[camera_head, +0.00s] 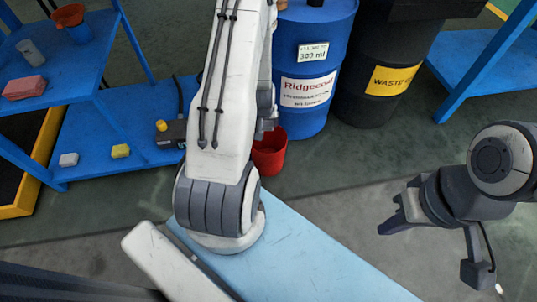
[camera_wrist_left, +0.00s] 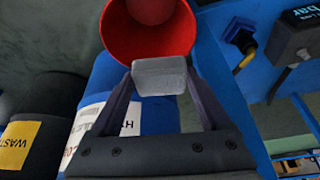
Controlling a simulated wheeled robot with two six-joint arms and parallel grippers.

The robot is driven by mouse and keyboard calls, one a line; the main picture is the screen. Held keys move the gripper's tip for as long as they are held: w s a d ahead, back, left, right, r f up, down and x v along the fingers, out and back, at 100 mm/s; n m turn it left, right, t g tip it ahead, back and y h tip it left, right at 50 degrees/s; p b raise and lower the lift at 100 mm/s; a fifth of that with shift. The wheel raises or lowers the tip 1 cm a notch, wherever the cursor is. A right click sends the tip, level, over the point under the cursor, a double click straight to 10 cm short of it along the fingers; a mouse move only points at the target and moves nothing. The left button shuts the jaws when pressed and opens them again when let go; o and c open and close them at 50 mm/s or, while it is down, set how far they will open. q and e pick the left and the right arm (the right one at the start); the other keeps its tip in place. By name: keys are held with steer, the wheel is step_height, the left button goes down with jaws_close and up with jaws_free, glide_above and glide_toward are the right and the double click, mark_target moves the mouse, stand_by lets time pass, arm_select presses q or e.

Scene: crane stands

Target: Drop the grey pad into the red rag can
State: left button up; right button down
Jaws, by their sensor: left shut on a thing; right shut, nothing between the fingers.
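The grey pad (camera_wrist_left: 160,76) is a small pale block in the left wrist view. My left gripper (camera_wrist_left: 158,84) is shut on it, with a dark finger on either side. The red rag can (camera_wrist_left: 120,32) shows its open mouth just beyond the pad, which overlaps the near rim in the picture. In the head view the red can (camera_head: 270,158) stands below the blue drum, partly covered by my left arm; the pad and left fingertips are hidden there. My right gripper (camera_head: 388,214) is shut and empty at the right, over the floor.
A blue drum (camera_head: 314,60) and a black drum (camera_head: 383,85) stand behind the can. Blue shelves (camera_head: 75,82) at the left hold a red block (camera_head: 24,87), a grey cylinder (camera_head: 31,53) and a yellow block (camera_head: 120,151). A light blue surface (camera_head: 310,265) lies in front.

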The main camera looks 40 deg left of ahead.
arm_select(q)
step_height(320, 180, down, 6)
steer(key=b, duration=0.5)
steer(key=shift+r, duration=0.15)
steer(key=o, duration=1)
steer(key=shift+o, duration=0.2)
steer(key=p+v, duration=0.6)
steer(key=v, duration=0.4)
steer(key=shift+s+d+r, duration=0.1)
steer(key=shift+s+r, duration=0.05)
steer(key=shift+r, duration=0.1)
